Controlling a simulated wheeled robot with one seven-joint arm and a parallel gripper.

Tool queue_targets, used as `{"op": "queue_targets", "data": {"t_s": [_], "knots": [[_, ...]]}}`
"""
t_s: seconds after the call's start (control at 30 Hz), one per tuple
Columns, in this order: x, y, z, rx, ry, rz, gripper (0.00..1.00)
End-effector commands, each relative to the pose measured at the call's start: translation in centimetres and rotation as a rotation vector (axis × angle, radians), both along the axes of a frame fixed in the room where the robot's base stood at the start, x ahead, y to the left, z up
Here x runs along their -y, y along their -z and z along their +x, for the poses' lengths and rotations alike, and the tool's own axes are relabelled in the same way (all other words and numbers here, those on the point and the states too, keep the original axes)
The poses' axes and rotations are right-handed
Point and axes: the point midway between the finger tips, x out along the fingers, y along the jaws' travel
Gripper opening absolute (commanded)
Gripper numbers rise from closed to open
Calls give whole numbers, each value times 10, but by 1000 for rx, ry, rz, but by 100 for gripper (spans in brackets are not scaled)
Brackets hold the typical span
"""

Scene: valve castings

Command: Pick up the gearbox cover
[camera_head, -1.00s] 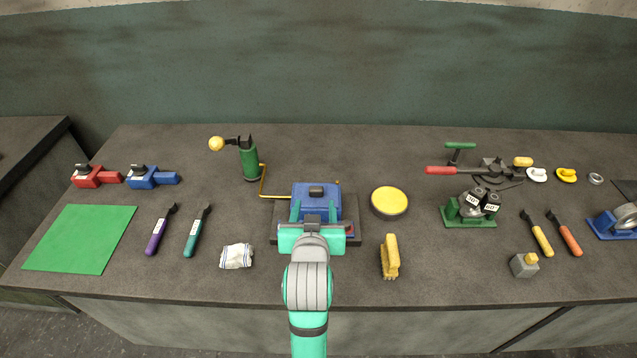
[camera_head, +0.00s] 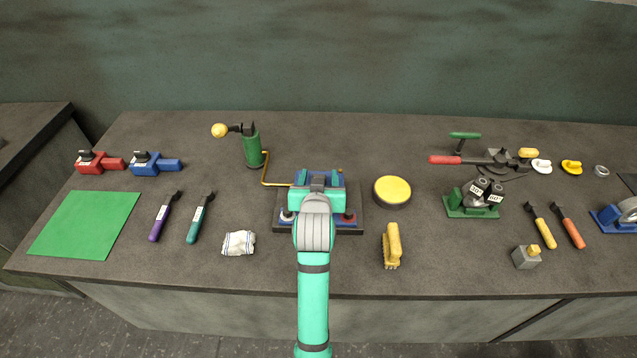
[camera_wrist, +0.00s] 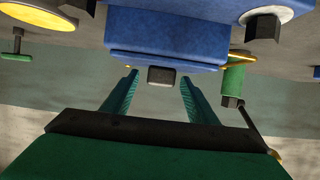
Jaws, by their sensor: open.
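The gearbox cover appears to be the blue block with a dark knob in the middle of the bench. My arm hides most of it in the head view, where a blue strip (camera_head: 320,174) shows. In the wrist view the blue block (camera_wrist: 165,40) fills the top middle, with its dark knob (camera_wrist: 162,76) below. My gripper (camera_head: 320,180) is over the block. Its two teal fingers (camera_wrist: 160,85) are spread apart, with the knob between them in the picture and gaps on both sides. Contact with the block cannot be told.
A green cylinder (camera_head: 251,148) and brass rod (camera_head: 265,170) stand left. A yellow-topped disc (camera_head: 392,190) and yellow brush (camera_head: 392,245) lie right. A white cloth (camera_head: 238,242) lies front left.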

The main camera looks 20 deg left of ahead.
Motion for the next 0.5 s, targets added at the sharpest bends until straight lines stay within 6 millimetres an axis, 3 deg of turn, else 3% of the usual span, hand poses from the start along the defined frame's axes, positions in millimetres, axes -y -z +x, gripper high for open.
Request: {"op": "queue_targets", "data": {"t_s": [0.27,0.5], "knots": [[-2,1,3,0,-1,0,53],[-2,1,3,0,-1,0,0]]}}
